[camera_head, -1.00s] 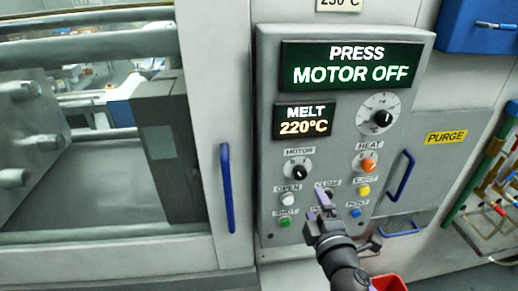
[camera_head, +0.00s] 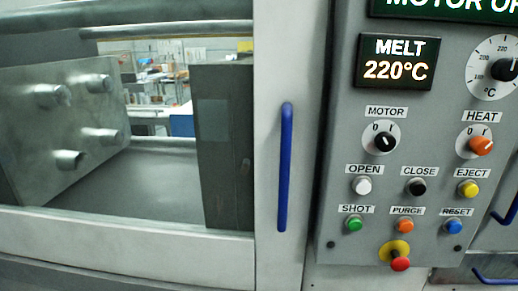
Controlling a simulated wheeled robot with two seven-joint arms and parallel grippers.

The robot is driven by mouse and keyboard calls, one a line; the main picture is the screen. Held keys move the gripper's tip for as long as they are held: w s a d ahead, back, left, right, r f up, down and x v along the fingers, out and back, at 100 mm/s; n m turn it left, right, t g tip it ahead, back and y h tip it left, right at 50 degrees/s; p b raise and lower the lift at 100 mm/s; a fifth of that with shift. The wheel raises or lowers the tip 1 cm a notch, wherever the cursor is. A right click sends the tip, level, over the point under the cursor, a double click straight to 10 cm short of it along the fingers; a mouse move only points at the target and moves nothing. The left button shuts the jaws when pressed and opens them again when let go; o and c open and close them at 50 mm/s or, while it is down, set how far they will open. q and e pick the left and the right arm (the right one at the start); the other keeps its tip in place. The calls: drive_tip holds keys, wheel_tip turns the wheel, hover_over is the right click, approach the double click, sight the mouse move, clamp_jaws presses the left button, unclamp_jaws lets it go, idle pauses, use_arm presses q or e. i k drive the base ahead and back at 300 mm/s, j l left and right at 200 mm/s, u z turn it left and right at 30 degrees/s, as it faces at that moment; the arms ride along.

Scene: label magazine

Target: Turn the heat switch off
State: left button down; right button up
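The heat switch (camera_head: 481,145) is an orange knob on a white dial under the HEAT label, on the right of the grey control panel (camera_head: 345,185). Its dial is marked 0 and I, and the knob's pointer appears turned toward the upper right, on the I side. The black motor switch (camera_head: 384,142) sits to its left under the MOTOR label. Nothing covers the heat switch. Neither of my grippers shows in the head view.
Several push buttons sit below the switches, with a red emergency stop (camera_head: 400,263) on a yellow base at the bottom. The MELT display (camera_head: 395,62) reads 220°C. A blue door handle (camera_head: 286,167) stands left of the panel.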

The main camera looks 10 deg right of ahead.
sight(480, 146)
drive_tip(key=k+l+z, duration=0.1)
drive_tip(key=z, duration=1.35)
